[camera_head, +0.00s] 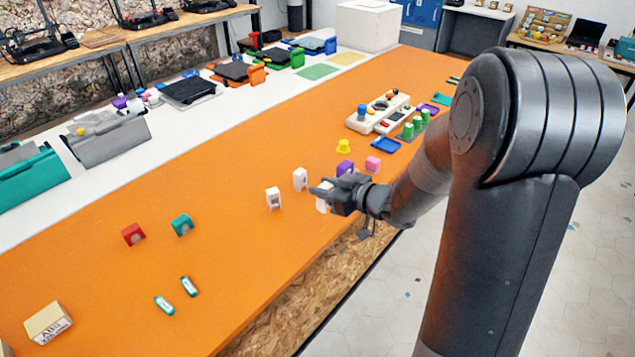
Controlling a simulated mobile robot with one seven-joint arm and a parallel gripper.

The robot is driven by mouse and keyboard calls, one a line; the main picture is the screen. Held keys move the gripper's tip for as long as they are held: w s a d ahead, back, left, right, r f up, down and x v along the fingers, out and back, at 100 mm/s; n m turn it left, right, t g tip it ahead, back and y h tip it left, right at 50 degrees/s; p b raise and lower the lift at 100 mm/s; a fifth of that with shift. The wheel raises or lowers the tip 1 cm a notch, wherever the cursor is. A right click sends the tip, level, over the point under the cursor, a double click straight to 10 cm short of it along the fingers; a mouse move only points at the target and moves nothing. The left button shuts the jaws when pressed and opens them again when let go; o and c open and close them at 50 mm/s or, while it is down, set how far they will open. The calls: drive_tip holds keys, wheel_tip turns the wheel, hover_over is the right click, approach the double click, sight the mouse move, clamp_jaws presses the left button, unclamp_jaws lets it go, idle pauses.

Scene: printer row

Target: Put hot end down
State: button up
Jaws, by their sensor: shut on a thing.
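My gripper (327,194) is dark grey and reaches in from the right over the orange table (230,240). It is shut on a small white block (322,205), the only thing in it, which fits the task's hot end. The fingers cover part of the block, and I cannot tell whether its bottom touches the table. Two similar white blocks stand upright to its left, one nearer (273,198) and one farther back (300,179). Both are apart from the gripper.
A purple block (345,168), a pink block (373,164) and a yellow piece (343,146) stand behind the gripper. A red block (133,234) and a teal block (182,225) are far left. The table's front edge runs close below the gripper. Open orange surface lies left of it.

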sight(325, 186)
wheel_tip(325, 186, up, 24)
drive_tip(key=w+d+r+m+h, duration=0.1)
drive_tip(key=w+d+m+h, duration=0.85)
drive_tip(key=w, duration=0.45)
drive_tip(key=w+d+r+m+h, duration=0.1)
drive_tip(key=w+d+m+h, duration=0.75)
drive_tip(key=w+h, duration=0.35)
drive_tip(key=a+f+m+g+h, duration=0.3)
drive_tip(key=a+m+g, duration=0.2)
wheel_tip(325, 186, down, 25)
drive_tip(key=shift+y, duration=0.25)
drive_tip(key=shift+w+a+f, duration=0.8)
drive_tip(key=shift+a+f, duration=0.9)
drive_tip(key=shift+f, duration=0.15)
drive_tip(key=shift+w+a+f, duration=0.8)
drive_tip(key=shift+a+f, duration=0.9)
drive_tip(key=shift+f, duration=0.1)
drive_tip(key=shift+w+a+f, duration=0.8)
drive_tip(key=shift+a+f, duration=0.9)
drive_tip(key=shift+f, duration=0.15)
drive_tip(key=shift+f+n, duration=0.25)
drive_tip(key=shift+n, duration=0.05)
